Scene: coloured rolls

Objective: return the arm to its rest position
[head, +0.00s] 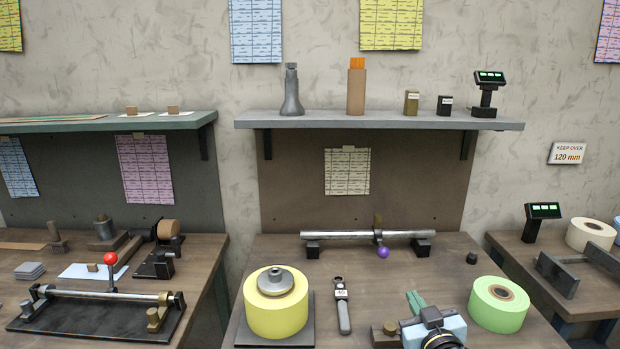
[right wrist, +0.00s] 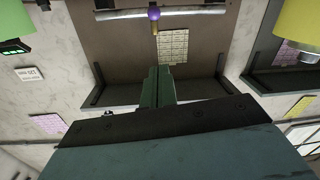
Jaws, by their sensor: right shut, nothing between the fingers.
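My right gripper (head: 415,301) is at the lower right of the middle table in the head view, with green fingers and a pale blue body. Its fingers also show in the right wrist view (right wrist: 157,87), closed together with nothing between them. It is left of the green roll (head: 499,304) and apart from it. The yellow roll (head: 276,303) stands on a dark square base further left, with a grey metal piece on top. My left gripper is in neither view.
Behind my right gripper, a metal bar (head: 345,236) with a purple knob (head: 383,253) lies on two dark supports. A dark handheld tool (head: 342,305) lies between the yellow roll and my gripper. A shelf (head: 380,121) hangs above. Side tables hold other equipment.

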